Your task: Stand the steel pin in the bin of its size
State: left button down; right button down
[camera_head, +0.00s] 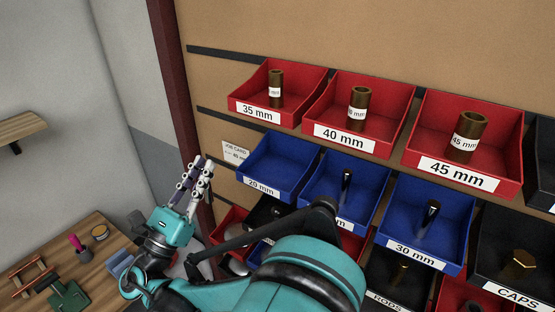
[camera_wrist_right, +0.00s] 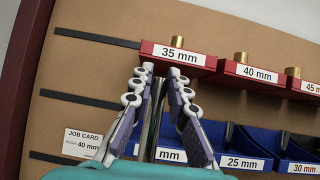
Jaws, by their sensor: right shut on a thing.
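My right gripper (camera_head: 203,165) is left of the blue 20 mm bin (camera_head: 283,165) in the head view. In the wrist view, the right gripper (camera_wrist_right: 160,75) is shut on a steel pin (camera_wrist_right: 152,115), a slim grey rod roughly upright between its fingers. The 20 mm bin looks empty. The blue 25 mm bin (camera_wrist_right: 240,162) and blue 30 mm bin (camera_head: 402,225) each hold a dark upright pin in the head view. In the wrist view the held pin overlaps a blue bin whose number is hidden. My left gripper is not in view.
Red bins for 35 mm (camera_head: 252,110), 40 mm (camera_head: 345,138) and 45 mm (camera_head: 455,171) hold bronze sleeves above. A black CAPS bin (camera_head: 515,293) is lower right. A job card (camera_head: 236,152) is on the board. A wooden table (camera_head: 98,268) stands lower left.

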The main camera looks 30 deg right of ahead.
jog(key=w+d+r+g+h, duration=0.1)
jog(key=w+d, duration=0.2)
jog(key=d, duration=0.6)
jog(key=w+d+r, duration=0.1)
jog(key=w+d, duration=0.2)
jog(key=d, duration=0.6)
jog(key=shift+w+d+f+b, duration=0.1)
jog(key=shift+f+b, duration=0.05)
jog(key=shift+f, duration=1.7)
jog(key=shift+w+d+f+b, duration=0.1)
jog(key=shift+f+b, duration=0.05)
jog(key=shift+f, duration=1.65)
jog(key=shift+s, duration=0.1)
jog(key=shift+f, duration=0.15)
jog(key=c, duration=1.5)
grip_release()
